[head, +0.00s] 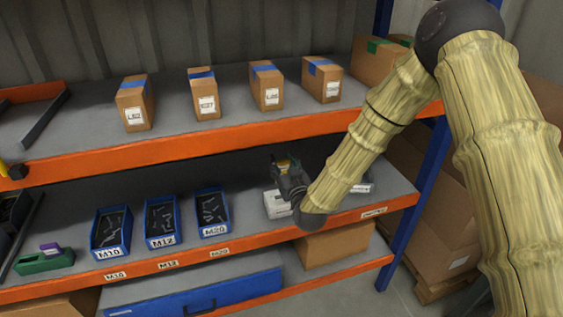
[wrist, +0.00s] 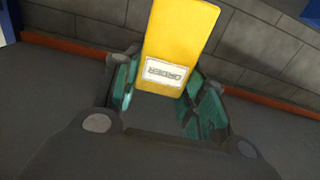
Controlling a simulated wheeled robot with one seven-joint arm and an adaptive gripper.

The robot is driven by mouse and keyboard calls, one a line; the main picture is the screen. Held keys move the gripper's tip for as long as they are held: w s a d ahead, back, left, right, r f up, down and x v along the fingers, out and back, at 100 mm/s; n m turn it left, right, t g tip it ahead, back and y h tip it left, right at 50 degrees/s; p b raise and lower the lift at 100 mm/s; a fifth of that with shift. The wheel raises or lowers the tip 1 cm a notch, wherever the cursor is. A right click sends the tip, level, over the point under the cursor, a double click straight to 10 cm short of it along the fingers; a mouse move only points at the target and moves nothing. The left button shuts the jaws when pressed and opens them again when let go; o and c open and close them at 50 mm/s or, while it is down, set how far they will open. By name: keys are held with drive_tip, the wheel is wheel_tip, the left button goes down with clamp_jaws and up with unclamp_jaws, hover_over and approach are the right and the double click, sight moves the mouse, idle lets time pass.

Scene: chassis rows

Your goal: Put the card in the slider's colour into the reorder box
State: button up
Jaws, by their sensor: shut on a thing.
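My gripper (head: 287,174) is over the lower shelf, right of the blue bins. In the wrist view, my gripper (wrist: 163,92) has its green-padded fingers on both sides of a yellow card (wrist: 181,32) and is shut on it. The card has a white label that seems to read "ORDER". In the head view only a small yellow patch shows at the gripper. A white box (head: 276,206) stands just below and beside my gripper, partly hidden by it. I cannot tell whether it is the reorder box. No slider can be made out for sure.
Blue bins M10 (head: 111,233), M12 (head: 162,222) and M20 (head: 212,213) stand on the lower shelf. A green holder with a purple part (head: 45,259) lies at left. Several cartons stand on the upper shelf (head: 190,138), above my gripper. A blue post (head: 418,185) is at right.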

drive_tip(key=shift+f+b, duration=1.2)
drive_tip(key=shift+f, duration=1.45)
drive_tip(key=shift+s, duration=0.15)
drive_tip(key=shift+f+b, duration=1.85)
drive_tip(key=shift+f, duration=0.6)
drive_tip(key=o, duration=1.1)
drive_tip(key=shift+r, duration=0.1)
drive_tip(key=v, duration=1.2)
